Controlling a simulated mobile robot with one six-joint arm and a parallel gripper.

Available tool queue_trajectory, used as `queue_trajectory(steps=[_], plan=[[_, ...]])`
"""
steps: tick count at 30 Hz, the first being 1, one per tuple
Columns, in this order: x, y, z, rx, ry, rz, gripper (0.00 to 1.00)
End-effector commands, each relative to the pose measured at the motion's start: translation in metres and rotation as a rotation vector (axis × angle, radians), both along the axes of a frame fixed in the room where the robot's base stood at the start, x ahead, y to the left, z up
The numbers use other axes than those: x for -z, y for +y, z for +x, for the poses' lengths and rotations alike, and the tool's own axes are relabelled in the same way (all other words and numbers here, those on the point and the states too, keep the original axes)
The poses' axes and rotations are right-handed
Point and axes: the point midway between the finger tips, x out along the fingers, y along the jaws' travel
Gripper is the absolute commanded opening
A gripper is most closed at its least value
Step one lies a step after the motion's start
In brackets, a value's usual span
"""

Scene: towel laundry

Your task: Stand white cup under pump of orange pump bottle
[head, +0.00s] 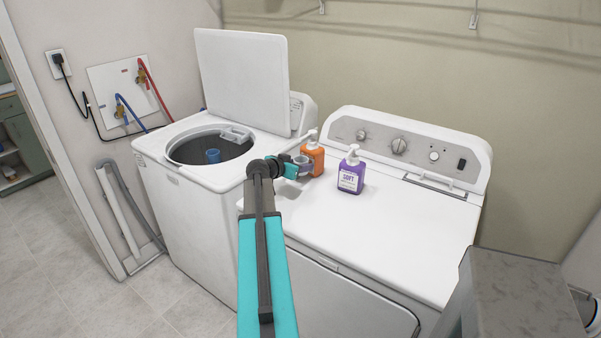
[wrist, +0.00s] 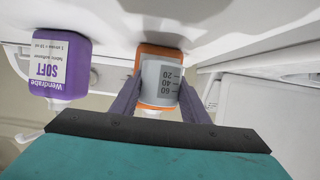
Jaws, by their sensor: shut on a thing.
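The white cup, greyish with measuring marks, is held in my gripper (head: 296,168). The cup (wrist: 160,84) shows close up between the two fingers in the wrist view, and its small rounded shape (head: 303,160) shows at the gripper tip in the head view. The orange pump bottle (head: 314,158) stands upright on the right-hand machine, right beside the cup. In the wrist view the cup covers most of the orange bottle (wrist: 160,50). I cannot tell whether cup and bottle touch, or whether the cup rests on the machine top.
A purple pump bottle (head: 350,176) labelled SOFT stands just right of the orange one. The white machine top (head: 400,225) is clear to the right. At left, the washer (head: 200,205) has its lid (head: 243,82) raised and a blue thing (head: 213,156) inside.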

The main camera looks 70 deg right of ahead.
Motion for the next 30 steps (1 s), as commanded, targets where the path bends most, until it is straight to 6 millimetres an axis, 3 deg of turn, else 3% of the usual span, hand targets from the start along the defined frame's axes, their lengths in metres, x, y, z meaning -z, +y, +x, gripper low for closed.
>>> queue_trajectory(steps=[12, 29, 30], plan=[[0.033, 0.001, 0.001, 0.0, 0.001, 0.001, 0.2], [0.037, 0.001, 0.001, -0.001, 0.0, 0.0, 0.2], [0.037, 0.001, 0.001, -0.001, 0.0, 0.0, 0.45]])
